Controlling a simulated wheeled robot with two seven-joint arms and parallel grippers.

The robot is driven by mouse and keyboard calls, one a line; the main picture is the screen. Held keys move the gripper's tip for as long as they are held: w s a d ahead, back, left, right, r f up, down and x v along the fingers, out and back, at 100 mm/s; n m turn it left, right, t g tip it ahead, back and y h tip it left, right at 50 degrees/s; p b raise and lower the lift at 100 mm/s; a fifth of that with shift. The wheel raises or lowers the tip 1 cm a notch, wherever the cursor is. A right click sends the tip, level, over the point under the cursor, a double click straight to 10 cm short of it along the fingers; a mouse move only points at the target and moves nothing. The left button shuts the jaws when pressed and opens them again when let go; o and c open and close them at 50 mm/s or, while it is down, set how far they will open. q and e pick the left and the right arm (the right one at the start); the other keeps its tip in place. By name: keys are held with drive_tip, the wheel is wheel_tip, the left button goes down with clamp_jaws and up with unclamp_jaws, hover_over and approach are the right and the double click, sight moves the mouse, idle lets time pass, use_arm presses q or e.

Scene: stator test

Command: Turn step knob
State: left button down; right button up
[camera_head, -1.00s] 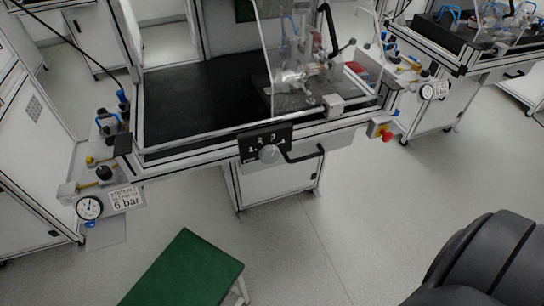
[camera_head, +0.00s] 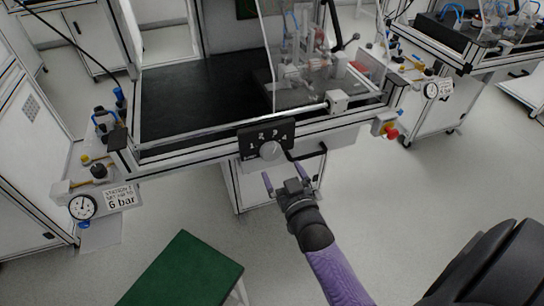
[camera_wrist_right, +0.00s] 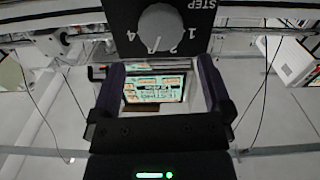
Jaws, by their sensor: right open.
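The step knob (camera_head: 271,150) is a grey round dial on a black panel (camera_head: 247,139) at the front edge of the test bench. It also shows at the top of the right wrist view (camera_wrist_right: 161,28), with the word STEP and numbers around it. My right gripper (camera_head: 287,179) is open and empty, below and slightly right of the knob, apart from it. In the right wrist view its two fingers (camera_wrist_right: 160,78) stand apart, with the knob above the gap between them. My left gripper is not in view.
A black bar handle (camera_head: 308,154) sits right of the panel. A red emergency button (camera_head: 392,133) is at the bench's right corner, and a pressure gauge (camera_head: 83,207) at its left. A green-topped stool (camera_head: 185,270) stands in front. A clear guard (camera_head: 296,50) rises over the bench.

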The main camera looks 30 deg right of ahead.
sight(273, 155)
drive_tip(key=b+x, duration=0.2)
drive_tip(key=x, duration=0.4)
drive_tip(key=shift+w+f, duration=0.2)
drive_tip(key=shift+w, duration=0.05)
drive_tip(key=shift+w+r, duration=0.1)
drive_tip(key=shift+w, duration=0.2)
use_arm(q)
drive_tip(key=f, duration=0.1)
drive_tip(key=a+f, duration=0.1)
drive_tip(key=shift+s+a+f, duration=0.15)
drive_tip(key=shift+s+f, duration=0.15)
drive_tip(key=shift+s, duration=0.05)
use_arm(e)
drive_tip(key=shift+c, duration=0.9)
drive_tip(key=c, duration=0.9)
